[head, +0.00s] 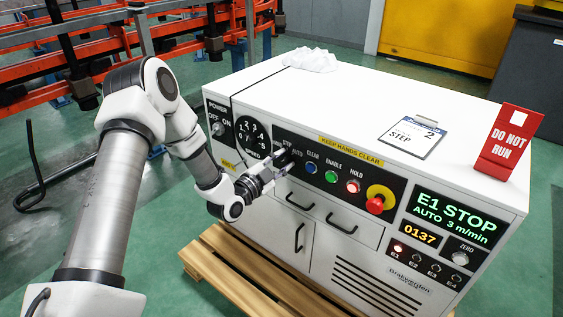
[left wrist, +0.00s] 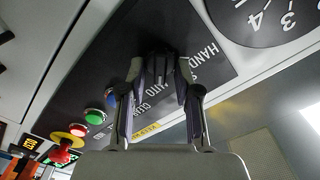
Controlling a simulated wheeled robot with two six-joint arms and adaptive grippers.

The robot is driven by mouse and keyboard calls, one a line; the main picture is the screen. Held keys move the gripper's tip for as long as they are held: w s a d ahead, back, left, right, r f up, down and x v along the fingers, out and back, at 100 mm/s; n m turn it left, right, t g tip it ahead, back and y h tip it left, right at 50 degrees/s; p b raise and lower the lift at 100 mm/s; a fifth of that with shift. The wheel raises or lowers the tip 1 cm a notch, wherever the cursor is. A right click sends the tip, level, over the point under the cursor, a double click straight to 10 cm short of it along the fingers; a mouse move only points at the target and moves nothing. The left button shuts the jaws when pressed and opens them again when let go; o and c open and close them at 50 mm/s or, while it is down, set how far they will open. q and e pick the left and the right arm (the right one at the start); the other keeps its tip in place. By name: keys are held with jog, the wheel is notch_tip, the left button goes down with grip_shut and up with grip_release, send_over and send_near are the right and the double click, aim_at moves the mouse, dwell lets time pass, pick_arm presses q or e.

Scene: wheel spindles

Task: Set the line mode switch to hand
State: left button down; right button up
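The line mode switch (left wrist: 160,66) is a dark knob on the black panel of the white cabinet. In the head view my left gripper (head: 276,168) is at the panel and partly covers the knob and its labels. In the left wrist view the fingertips of my left gripper (left wrist: 160,78) stand apart, one on each side of the knob. I cannot tell whether both press on it. The word HAND shows to the right of the knob there. The knob's pointer is hidden. The display (head: 452,217) reads E1 STOP, AUTO 3 m/min. My right gripper is not in view.
Blue (head: 311,168), green (head: 331,177) and red (head: 352,187) buttons and a red emergency stop (head: 376,204) on yellow sit right of the switch. A numbered dial (head: 251,136) is left of it. A red DO NOT RUN sign (head: 510,140) stands on top.

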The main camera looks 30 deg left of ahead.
pick_arm(q)
jog(key=shift+n, duration=0.3)
jog(key=n, duration=0.3)
jog(key=shift+a+r+p, duration=0.1)
jog(key=shift+a+p, duration=0.05)
jog(key=shift+p, duration=0.15)
jog(key=n, duration=0.5)
jog(key=shift+a, duration=0.15)
jog(key=n, duration=0.3)
jog(key=n+b, duration=0.1)
jog(key=n, duration=0.5)
jog(key=shift+a+f+b, duration=0.2)
jog(key=shift+a+b, duration=0.1)
jog(key=c, duration=0.8)
grip_release()
